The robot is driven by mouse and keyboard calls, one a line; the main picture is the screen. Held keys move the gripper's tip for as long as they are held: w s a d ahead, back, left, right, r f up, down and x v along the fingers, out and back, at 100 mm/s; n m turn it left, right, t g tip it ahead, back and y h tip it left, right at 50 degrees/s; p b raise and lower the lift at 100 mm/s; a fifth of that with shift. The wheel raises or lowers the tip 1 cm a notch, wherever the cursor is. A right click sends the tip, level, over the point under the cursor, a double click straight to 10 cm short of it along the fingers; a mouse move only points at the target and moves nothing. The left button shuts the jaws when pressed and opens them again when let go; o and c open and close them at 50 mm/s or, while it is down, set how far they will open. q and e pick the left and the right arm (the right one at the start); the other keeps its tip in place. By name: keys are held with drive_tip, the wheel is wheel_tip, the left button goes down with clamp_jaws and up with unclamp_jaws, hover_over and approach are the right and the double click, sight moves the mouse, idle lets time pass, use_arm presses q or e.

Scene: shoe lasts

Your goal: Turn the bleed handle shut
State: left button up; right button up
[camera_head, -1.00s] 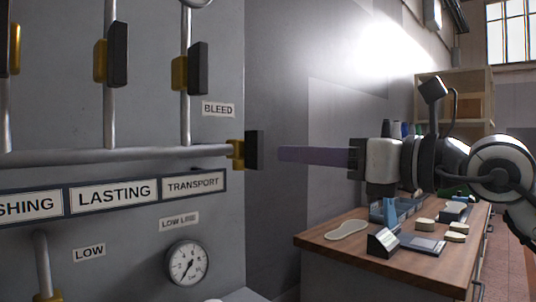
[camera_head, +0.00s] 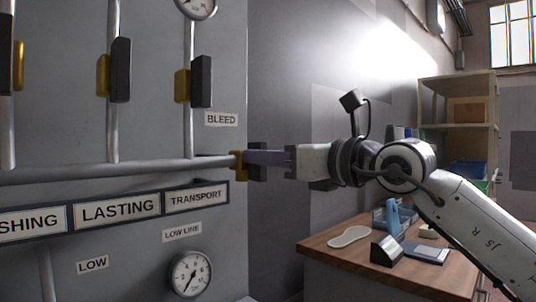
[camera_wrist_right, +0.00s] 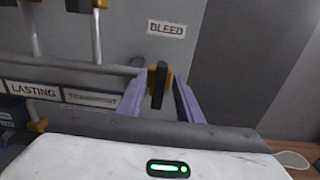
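The bleed handle (camera_head: 257,174) is a black upright bar on a yellow valve body (camera_head: 237,163) at the right end of the horizontal pipe, below the BLEED label. In the head view my right gripper (camera_head: 248,158) reaches it from the right, and a purple finger covers the handle's middle. In the right wrist view the handle (camera_wrist_right: 157,82) stands between the two purple fingers of my right gripper (camera_wrist_right: 160,86). The fingers are apart, with gaps visible on both sides of the handle. My left gripper is not in view.
Other black handles, such as one on the nearest vertical pipe (camera_head: 201,81), stand up and left. A pressure gauge (camera_head: 191,273) sits below. A wooden bench (camera_head: 345,262) with several items stands at lower right. The space right of the panel edge is clear around my arm.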

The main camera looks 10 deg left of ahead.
clamp_jaws()
